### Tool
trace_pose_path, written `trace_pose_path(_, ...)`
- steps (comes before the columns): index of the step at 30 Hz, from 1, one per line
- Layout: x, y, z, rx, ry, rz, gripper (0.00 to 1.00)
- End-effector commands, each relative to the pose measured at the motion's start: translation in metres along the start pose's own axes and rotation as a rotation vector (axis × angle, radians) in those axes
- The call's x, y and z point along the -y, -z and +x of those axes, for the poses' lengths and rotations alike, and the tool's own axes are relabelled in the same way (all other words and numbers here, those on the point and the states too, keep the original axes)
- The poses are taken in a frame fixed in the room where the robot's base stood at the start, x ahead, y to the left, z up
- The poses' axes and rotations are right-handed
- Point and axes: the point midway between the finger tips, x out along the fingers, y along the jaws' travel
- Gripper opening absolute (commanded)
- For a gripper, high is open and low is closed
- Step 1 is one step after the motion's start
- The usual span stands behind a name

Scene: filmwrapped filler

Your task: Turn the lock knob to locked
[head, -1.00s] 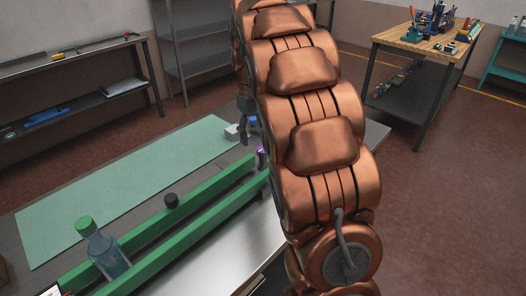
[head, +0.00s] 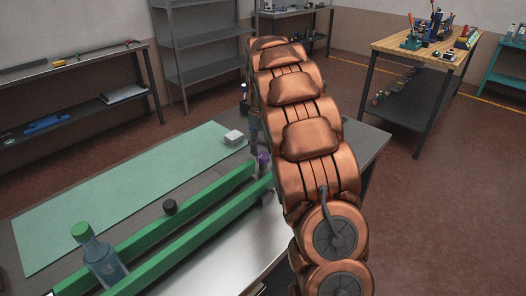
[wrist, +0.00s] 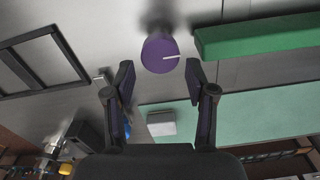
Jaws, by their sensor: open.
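The purple lock knob (wrist: 159,53) shows in the wrist view, with a white pointer line on its face pointing to the right. In the head view the knob (head: 263,158) is small, at the far end of the green rails, partly hidden by my arm. My gripper (wrist: 160,75) is open, its two dark fingers apart on either side of the picture's middle. The knob appears just beyond the fingertips, between their lines; I cannot tell whether they touch it. In the head view my arm mostly hides the gripper.
Two green rails (head: 200,231) run along the table, with a green-capped bottle (head: 97,256) and a black cap-like piece (head: 170,207) by them. A white block (head: 233,137) lies on the green mat (head: 110,196). A wooden-topped workbench (head: 420,50) stands at back right.

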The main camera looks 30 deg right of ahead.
Motion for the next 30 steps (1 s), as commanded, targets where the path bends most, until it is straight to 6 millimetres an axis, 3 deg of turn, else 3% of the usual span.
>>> trace_pose_path(7,0.000,-0.001,0.025,0.003,0.003,0.001,0.56)
trace_pose_path(19,0.000,-0.001,0.030,0.001,0.001,0.001,0.55)
trace_pose_path(30,0.000,-0.001,0.030,0.002,0.001,0.001,0.16)
